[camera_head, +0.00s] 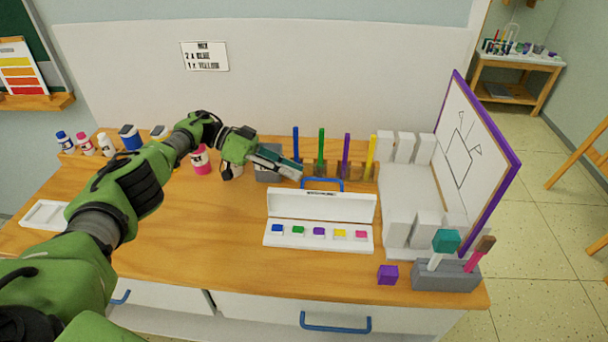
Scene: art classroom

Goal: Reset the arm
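My green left arm (140,180) comes in from the left and reaches over the wooden table. Its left gripper (292,170) points right and down, above the table behind the white paint box (320,207). It is in front of a grey block (268,176) and left of the upright coloured sticks. The fingers are seen nearly side-on and look close together, with a teal strip along the top. I cannot make out a gap or a held object. My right gripper is not in view.
An open paint box with several colour pads lies below the gripper. Small bottles (107,144) stand at the left, and a white tray (45,214) lies there.

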